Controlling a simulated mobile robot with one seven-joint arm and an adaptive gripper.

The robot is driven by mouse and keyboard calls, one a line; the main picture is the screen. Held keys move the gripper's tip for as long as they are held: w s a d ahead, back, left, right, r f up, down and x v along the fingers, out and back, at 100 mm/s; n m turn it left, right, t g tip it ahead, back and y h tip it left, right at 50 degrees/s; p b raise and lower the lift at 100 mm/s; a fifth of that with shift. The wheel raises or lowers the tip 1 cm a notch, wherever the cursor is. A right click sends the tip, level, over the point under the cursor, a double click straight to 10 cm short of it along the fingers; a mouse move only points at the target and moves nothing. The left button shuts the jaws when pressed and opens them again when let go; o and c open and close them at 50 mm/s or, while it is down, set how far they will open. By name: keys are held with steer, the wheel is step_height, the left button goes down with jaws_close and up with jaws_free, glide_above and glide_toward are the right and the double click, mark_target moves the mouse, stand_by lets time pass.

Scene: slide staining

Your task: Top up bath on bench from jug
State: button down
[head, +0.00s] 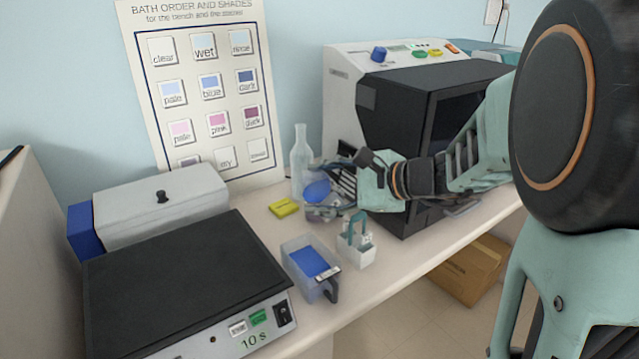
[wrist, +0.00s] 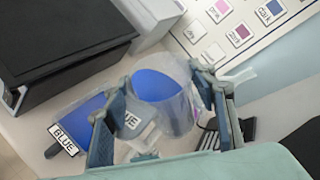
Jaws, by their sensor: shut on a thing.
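My gripper (head: 322,192) is shut on a clear jug holding blue liquid (head: 317,190), above the bench. In the wrist view the jug (wrist: 165,92) sits between the two fingers, with its blue surface showing and part of a label ending in "UE". Whether it is tilted is hard to tell. The bath (head: 300,258) is a clear tub with blue liquid and a dark handle, standing on the bench in front of and below the jug. In the wrist view the bath (wrist: 88,112) is partly hidden by a finger and bears a "BLUE" label.
A white holder with a teal handle (head: 356,248) stands right of the bath. A yellow block (head: 284,207) and clear bottle (head: 301,160) are behind. A black-topped unit (head: 180,275) and lidded white box (head: 165,205) fill the left. A dark-fronted machine (head: 405,110) stands at right.

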steer(key=shift+s+a+f+n+t+h+b, duration=0.15)
steer(key=shift+f+n+t+b, duration=0.4)
steer(key=shift+b, duration=1.9)
steer(key=shift+s+a+f+n+t+h+b, duration=0.25)
steer(key=shift+n+b, duration=0.4)
steer(key=shift+b, duration=1.8)
steer(key=shift+d+r, duration=0.1)
steer(key=shift+d, duration=0.1)
stand_by(0.7)
steer(key=shift+s+a+f+n+t+b, duration=0.2)
steer(key=shift+n+t+b, duration=0.25)
steer(key=shift+b, duration=1.5)
